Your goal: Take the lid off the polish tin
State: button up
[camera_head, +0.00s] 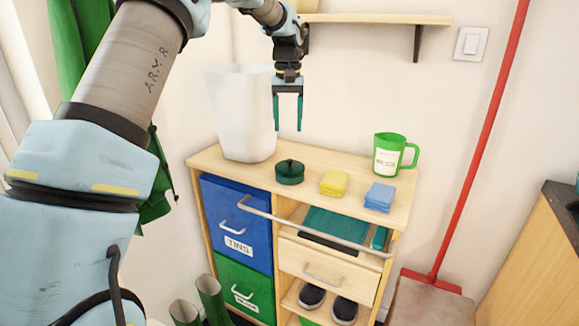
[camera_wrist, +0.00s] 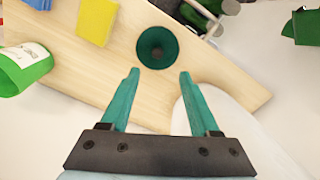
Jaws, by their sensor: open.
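The polish tin (camera_head: 290,173) is a small, round, dark green tin with its lid on. A small knob stands up at the middle of the lid (camera_head: 290,163). The tin stands on the wooden cabinet top, near its front edge. My gripper (camera_head: 288,128) is open and empty, pointing down, above the cabinet top and higher than the tin. In the wrist view the tin (camera_wrist: 157,47) lies just beyond my teal fingertips (camera_wrist: 157,73), roughly centred between them and not touched.
A tall white bin (camera_head: 240,115) stands left of the tin, close to my gripper. A metal rail (camera_head: 310,228) runs along the cabinet front. A wall shelf (camera_head: 380,19) is above.

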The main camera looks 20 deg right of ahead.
jog(key=p, duration=0.1)
send_over(290, 164)
jog(key=f, duration=0.5)
jog(key=shift+w+d+f, duration=0.15)
jog(key=shift+w+d, duration=0.05)
jog(key=shift+a+f+p, duration=0.15)
jog(key=shift+f+p, duration=0.9)
jog(key=shift+f, duration=1.55)
grip_shut()
